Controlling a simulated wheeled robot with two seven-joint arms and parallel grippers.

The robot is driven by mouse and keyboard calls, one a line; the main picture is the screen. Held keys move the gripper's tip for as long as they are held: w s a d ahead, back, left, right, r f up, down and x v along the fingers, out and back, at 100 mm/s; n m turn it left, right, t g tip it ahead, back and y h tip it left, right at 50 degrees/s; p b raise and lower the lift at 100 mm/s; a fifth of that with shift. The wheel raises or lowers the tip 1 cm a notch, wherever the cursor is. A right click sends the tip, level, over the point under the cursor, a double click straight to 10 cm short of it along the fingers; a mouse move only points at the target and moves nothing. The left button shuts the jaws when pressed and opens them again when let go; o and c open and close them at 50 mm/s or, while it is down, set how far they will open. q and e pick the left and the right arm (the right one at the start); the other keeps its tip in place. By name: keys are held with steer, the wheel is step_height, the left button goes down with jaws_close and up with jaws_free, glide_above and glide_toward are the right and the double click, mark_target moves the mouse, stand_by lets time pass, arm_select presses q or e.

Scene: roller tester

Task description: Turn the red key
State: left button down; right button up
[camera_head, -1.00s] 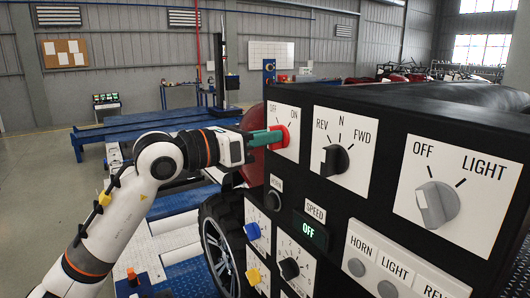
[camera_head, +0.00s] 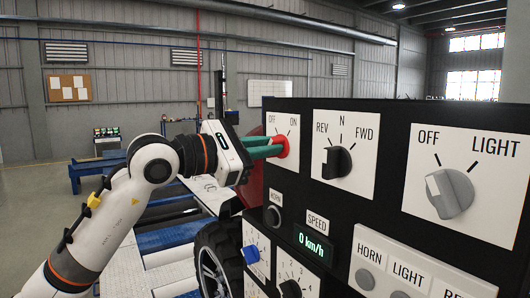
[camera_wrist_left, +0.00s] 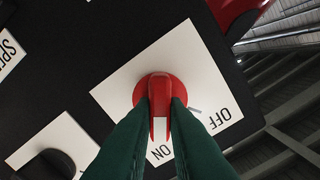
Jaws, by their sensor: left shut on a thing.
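The red key (camera_head: 281,147) is a round red knob on a white plate marked OFF and ON, at the upper left of the black panel. In the left wrist view the key (camera_wrist_left: 160,88) has a raised grip with a white mark pointing towards the ON label. My left gripper (camera_head: 276,149) has its green fingers shut on this grip, one on each side. In the left wrist view the fingers (camera_wrist_left: 160,108) hide part of the plate near ON. The speed display (camera_head: 313,244) reads 0 km/h. My right gripper is not in view.
The black panel carries a REV/N/FWD knob (camera_head: 337,162), a grey light knob (camera_head: 449,193), a small round knob (camera_head: 273,216) below the key and a blue knob (camera_head: 250,254). A wheel (camera_head: 213,262) stands at the panel's lower left.

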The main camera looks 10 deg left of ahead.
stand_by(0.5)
arm_select(q)
steer(key=c, duration=1.4)
jaws_free()
steer(key=shift+c, duration=0.2)
steer(key=b+v, duration=0.3)
steer(key=v, duration=0.9)
